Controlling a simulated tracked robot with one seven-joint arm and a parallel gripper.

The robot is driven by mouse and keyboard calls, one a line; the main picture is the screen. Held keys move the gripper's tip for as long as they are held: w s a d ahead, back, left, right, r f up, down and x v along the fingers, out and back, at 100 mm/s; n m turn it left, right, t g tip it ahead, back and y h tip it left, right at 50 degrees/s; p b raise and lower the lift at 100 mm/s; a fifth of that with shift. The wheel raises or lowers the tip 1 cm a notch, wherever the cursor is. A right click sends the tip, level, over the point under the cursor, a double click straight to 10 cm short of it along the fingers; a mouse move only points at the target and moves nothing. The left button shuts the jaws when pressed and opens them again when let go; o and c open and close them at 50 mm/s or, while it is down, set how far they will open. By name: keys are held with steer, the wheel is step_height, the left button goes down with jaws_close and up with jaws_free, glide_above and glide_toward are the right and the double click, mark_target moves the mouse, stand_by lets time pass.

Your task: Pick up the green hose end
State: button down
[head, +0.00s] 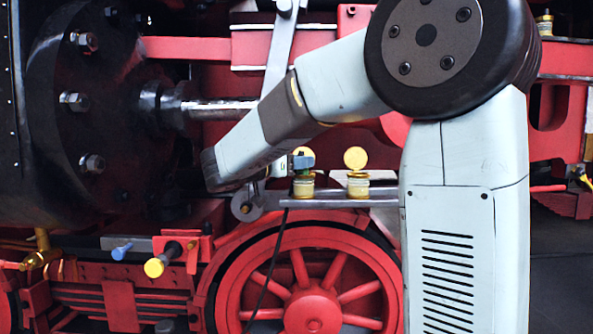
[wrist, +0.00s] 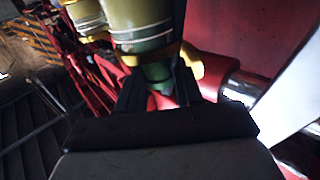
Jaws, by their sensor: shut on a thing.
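The green hose end (head: 303,173) is a small green piece at the top of the left brass-coloured fitting (head: 303,188) in the head view. In the wrist view the green hose end (wrist: 158,74) lies between the two dark fingers of my gripper (wrist: 160,88), directly against the fitting (wrist: 138,22). My gripper is shut on it. I cannot tell whether the hose end is apart from the fitting.
A second brass-coloured fitting (head: 357,186) stands close on the right on the grey shelf (head: 380,201), with a yellow round cap (head: 355,158) above. A red spoked wheel (head: 312,308) is below. A steel rod (head: 220,110) and dark cylinder (head: 75,125) lie left.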

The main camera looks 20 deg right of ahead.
step_height(320, 180, up, 10)
steer(key=shift+r, duration=0.1)
stand_by(0.4)
steer(key=shift+a, duration=0.1)
